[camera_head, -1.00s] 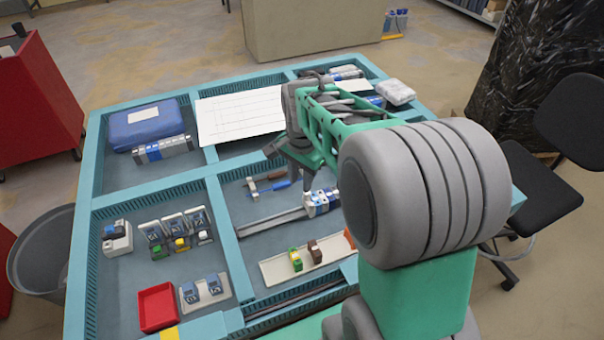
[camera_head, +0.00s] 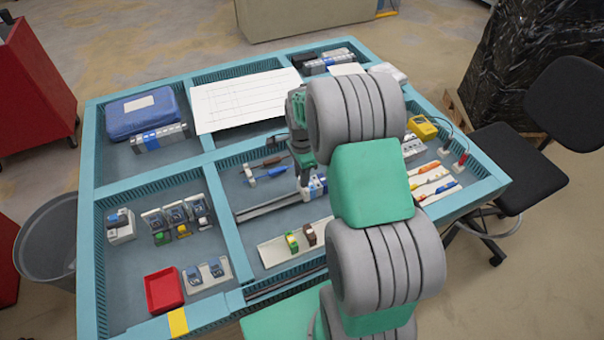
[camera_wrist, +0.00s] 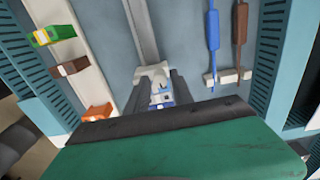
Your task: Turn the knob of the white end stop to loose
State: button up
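A metal rail (camera_head: 270,208) lies in the middle compartment and carries a row of white and blue modules (camera_head: 316,187) at its right end. In the wrist view, a white block (camera_wrist: 152,73), apparently the white end stop, sits on the rail (camera_wrist: 144,30) at the near end of its bare length. Blue and white modules (camera_wrist: 161,97) sit behind it. My gripper (camera_wrist: 157,77) points down over this row, its two dark fingers apart on either side, with nothing visibly clamped. I cannot make out the knob or its setting; contact is unclear.
A blue screwdriver (camera_wrist: 213,30) and a brown-handled tool (camera_wrist: 240,35) lie right of the rail in the wrist view. A white tray (camera_head: 275,252) holds green and brown blocks. A red bin (camera_head: 163,290) stands front left. Compartment walls divide the table.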

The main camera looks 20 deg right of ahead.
grip_shut()
